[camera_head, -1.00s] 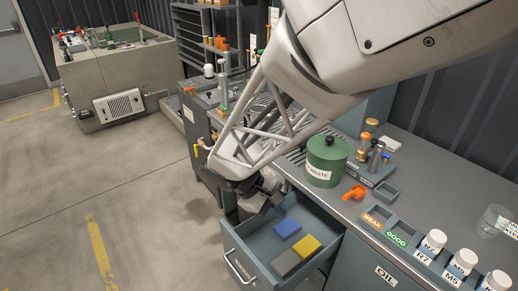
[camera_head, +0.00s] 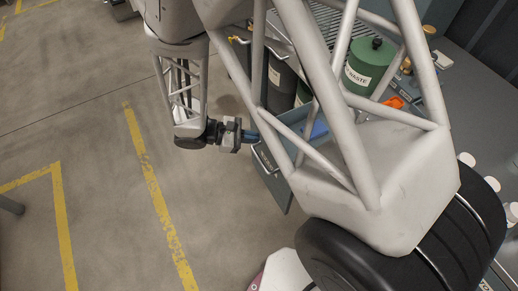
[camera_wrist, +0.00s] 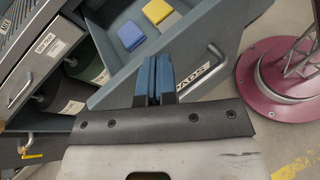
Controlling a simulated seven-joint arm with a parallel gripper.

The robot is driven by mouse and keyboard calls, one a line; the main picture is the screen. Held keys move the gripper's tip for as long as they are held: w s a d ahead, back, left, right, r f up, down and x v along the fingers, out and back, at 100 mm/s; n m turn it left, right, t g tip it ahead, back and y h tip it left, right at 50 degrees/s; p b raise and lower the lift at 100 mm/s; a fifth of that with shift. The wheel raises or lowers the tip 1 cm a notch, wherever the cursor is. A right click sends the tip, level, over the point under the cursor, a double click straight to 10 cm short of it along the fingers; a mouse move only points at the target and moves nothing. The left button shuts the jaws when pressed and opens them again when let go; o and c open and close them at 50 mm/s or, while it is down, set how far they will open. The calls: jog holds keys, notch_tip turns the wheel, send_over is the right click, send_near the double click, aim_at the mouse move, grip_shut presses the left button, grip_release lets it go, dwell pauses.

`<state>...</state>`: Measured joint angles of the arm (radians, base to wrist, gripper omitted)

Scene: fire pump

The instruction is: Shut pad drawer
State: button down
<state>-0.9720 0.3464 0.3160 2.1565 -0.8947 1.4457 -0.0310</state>
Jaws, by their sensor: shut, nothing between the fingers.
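The pad drawer stands open; its front panel (camera_head: 270,172) shows in the head view, and the rest is largely hidden behind my arm. In the wrist view its front panel (camera_wrist: 215,82) carries a "PADS" label and a bar handle (camera_wrist: 213,62). A blue pad (camera_wrist: 130,36) and a yellow pad (camera_wrist: 157,11) lie inside. My gripper (camera_wrist: 155,62) is shut and empty, its blue fingers at the front panel beside the label and handle. In the head view my gripper (camera_head: 252,136) is at the drawer's outer side. I cannot tell whether it touches the panel.
A green waste can (camera_head: 369,66) stands on the counter above. An open bay with dark and green containers (camera_wrist: 66,98) lies beside the drawer in the wrist view. Another drawer or cabinet front with a handle (camera_wrist: 27,144) is at left. The floor in front is clear.

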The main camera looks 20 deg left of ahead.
aim_at(264, 153)
jog(key=s+a+f+n+t, duration=0.3)
jog(key=a+f+t, duration=0.1)
jog(key=f, duration=0.3)
jog(key=s+a+f+n+t, duration=0.3)
jog(key=s+a+f+n, duration=0.1)
jog(key=f, duration=0.3)
jog(key=shift+s+a+n+t+y, duration=0.3)
jog(key=shift+a+t+y, duration=0.1)
jog(key=shift+a, duration=0.05)
jog(key=shift+w+d, duration=0.1)
jog(key=shift+x, duration=6.9)
jog(key=x, duration=2.9)
jog(key=shift+w+d+f, duration=0.15)
jog(key=shift+d+f, duration=0.05)
jog(key=shift+w+d, duration=0.4)
jog(key=shift+w, duration=0.05)
jog(key=shift+w+r, duration=0.1)
jog(key=shift+w, duration=0.05)
